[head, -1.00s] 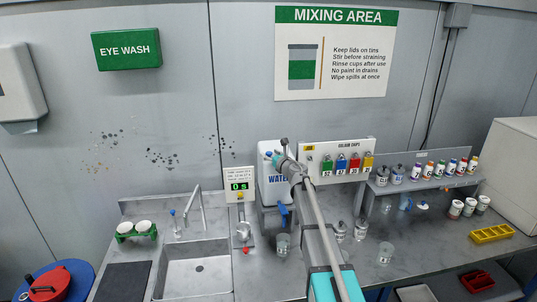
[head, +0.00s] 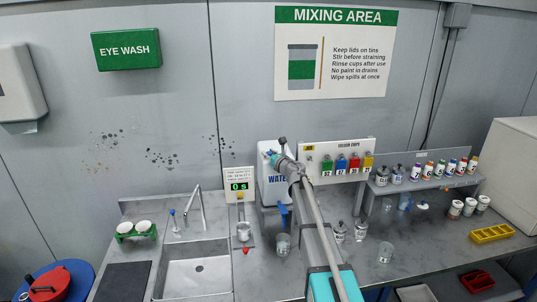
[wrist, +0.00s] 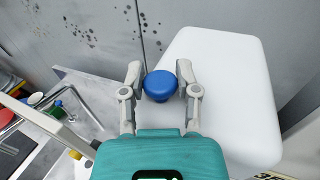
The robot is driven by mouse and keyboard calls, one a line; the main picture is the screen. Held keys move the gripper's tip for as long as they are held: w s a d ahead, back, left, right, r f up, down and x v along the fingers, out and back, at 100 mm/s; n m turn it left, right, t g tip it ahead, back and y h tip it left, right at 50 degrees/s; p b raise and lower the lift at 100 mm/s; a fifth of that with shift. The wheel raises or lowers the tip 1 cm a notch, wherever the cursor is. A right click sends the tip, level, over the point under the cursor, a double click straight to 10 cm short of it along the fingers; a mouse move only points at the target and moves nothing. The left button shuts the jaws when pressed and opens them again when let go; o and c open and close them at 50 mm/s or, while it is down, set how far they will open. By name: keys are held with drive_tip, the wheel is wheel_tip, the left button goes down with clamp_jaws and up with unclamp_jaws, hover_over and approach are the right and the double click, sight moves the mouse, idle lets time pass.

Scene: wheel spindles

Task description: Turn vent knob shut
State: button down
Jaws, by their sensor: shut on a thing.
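A round blue knob (wrist: 159,86) sits on top of the white water container (wrist: 215,90), which also shows in the head view (head: 266,188). My gripper (wrist: 161,84) has one finger on each side of the knob and is shut on it. In the head view my gripper (head: 272,156) is at the container's top, and my wrist hides most of the knob. A blue tap (head: 283,216) is low on the container's front. I cannot tell from these frames how far the knob is turned.
A sink (head: 200,269) and a small display reading 0 s (head: 239,185) are left of the container. Clear cups (head: 283,244) stand on the counter near my arm.

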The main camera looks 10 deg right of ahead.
drive_tip(key=shift+a+m+t+h, duration=0.1)
drive_tip(key=shift+m+t+h, duration=0.25)
drive_tip(key=shift+h, duration=0.25)
drive_tip(key=m+h, duration=0.2)
drive_tip(key=h, duration=0.1)
drive_tip(key=m+h, duration=0.2)
drive_tip(key=h, duration=0.1)
drive_tip(key=shift+t+h, duration=0.3)
drive_tip(key=shift+t, duration=0.05)
drive_tip(key=shift+m+g+h, duration=0.7)
drive_tip(key=shift+m+h, duration=1.35)
drive_tip(key=shift+h, duration=0.85)
drive_tip(key=shift+c, duration=1.8)
unclamp_jaws()
drive_tip(key=shift+s, duration=0.1)
